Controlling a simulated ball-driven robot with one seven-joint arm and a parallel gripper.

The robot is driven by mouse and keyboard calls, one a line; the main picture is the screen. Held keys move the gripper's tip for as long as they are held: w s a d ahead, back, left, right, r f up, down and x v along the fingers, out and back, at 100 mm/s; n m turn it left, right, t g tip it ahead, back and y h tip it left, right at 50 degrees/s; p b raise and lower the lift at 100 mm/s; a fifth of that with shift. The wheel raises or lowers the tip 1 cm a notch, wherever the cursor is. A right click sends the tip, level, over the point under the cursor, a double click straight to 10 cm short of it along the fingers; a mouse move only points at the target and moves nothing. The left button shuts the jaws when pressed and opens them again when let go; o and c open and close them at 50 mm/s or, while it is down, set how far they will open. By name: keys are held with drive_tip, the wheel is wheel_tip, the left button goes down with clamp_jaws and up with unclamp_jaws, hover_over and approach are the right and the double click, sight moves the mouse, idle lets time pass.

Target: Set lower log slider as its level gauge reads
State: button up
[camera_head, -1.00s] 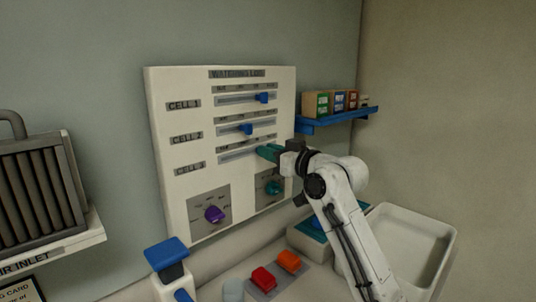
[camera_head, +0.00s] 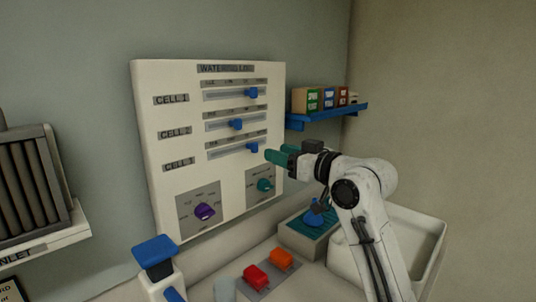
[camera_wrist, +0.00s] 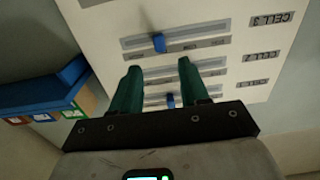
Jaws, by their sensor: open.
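The white watering log panel (camera_head: 215,165) has three horizontal sliders with blue knobs. The lower log slider, in the CELL 3 row, has its blue knob (camera_head: 252,147) toward the right end of its slot. In the wrist view, which is upside down, this knob (camera_wrist: 159,42) stands just beyond the gap between my teal fingers. My gripper (camera_head: 272,155) is open and empty, just right of and slightly below the knob, apart from it. Scale words are too small to read. I cannot identify a level gauge in these views.
The middle knob (camera_head: 236,124) and upper knob (camera_head: 251,92) sit above. A purple dial (camera_head: 205,211) and teal dial (camera_head: 265,185) are below. A blue shelf (camera_head: 328,116) with small boxes is right. Red (camera_head: 255,276) and orange (camera_head: 282,257) blocks lie on the counter.

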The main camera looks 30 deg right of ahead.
drive_tip(key=v, duration=0.3)
drive_tip(key=shift+s, duration=0.25)
drive_tip(key=shift+d, duration=0.1)
idle(0.3)
